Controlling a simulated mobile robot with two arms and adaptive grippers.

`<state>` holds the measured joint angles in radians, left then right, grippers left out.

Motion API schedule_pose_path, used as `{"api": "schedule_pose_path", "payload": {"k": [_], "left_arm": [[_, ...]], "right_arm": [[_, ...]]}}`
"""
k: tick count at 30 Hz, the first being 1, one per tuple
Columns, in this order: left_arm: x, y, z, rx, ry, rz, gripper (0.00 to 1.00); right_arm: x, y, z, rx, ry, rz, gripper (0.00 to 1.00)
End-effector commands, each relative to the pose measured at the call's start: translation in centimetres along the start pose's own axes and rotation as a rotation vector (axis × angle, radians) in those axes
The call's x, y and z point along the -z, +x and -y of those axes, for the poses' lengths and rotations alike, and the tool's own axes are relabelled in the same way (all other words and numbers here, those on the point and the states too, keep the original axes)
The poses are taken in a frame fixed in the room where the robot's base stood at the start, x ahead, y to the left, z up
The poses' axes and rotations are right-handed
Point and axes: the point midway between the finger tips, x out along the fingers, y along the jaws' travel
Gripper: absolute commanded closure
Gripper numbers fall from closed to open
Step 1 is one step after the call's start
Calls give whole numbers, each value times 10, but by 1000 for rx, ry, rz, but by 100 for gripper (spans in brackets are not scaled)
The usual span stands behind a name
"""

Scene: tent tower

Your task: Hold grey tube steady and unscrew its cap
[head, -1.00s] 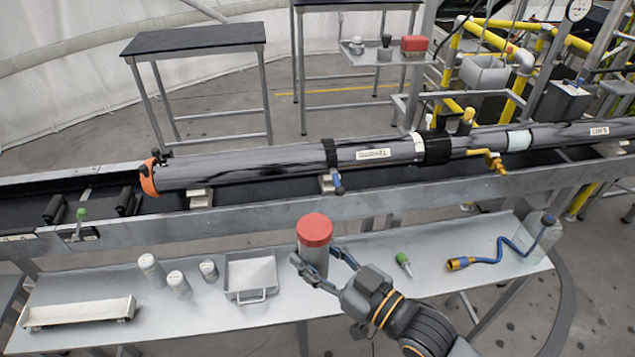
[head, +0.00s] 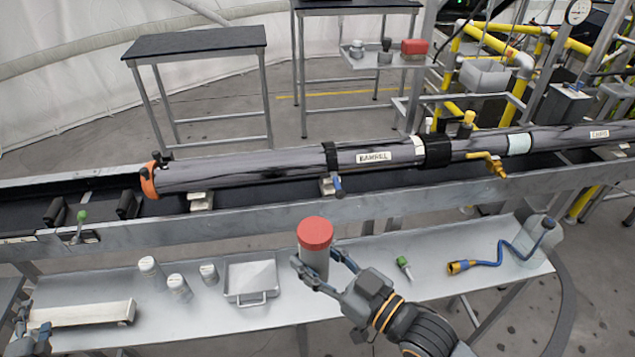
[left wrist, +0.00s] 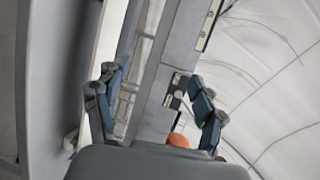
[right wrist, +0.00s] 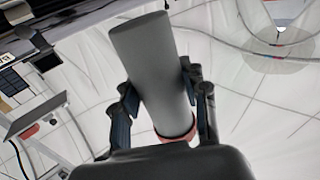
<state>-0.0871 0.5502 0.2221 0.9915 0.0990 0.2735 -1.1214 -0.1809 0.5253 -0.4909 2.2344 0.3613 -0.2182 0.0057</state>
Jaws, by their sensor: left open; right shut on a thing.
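The grey tube (head: 315,263) is upright with its red cap (head: 314,233) on top, in the middle of the head view. My right gripper (head: 325,270) is shut around the tube's body below the cap. I cannot tell whether the tube's base touches the bench. In the right wrist view the grey tube (right wrist: 155,75) lies between both fingers, and a bit of the red cap (right wrist: 178,135) shows near the palm. My left gripper (head: 30,325) is at the lower left edge of the head view, far from the tube. In the left wrist view it (left wrist: 155,100) is open and empty.
The metal bench (head: 220,318) holds several small grey containers (head: 178,286), a tray with a handle (head: 251,278), a pale trough (head: 82,313), a green-topped item (head: 403,266) and a blue hose (head: 497,256). A long dark barrel (head: 250,170) lies behind on a rail.

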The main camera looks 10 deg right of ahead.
Motion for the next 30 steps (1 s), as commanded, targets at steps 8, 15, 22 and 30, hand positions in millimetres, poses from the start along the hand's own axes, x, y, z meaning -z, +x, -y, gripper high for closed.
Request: {"api": "schedule_pose_path", "payload": {"k": [8,15,22,30], "left_arm": [[91,37,101,264,208,-165,30],[191,43,168,479,348,-315,30],[284,29,234,713,483,-444,30],[388,-14,309,1029,645,-574,30]], "right_arm": [[1,0,0,0,0,-2,100],[1,0,0,0,0,-2,100],[1,0,0,0,0,-2,100],[1,0,0,0,0,-2,100]]}}
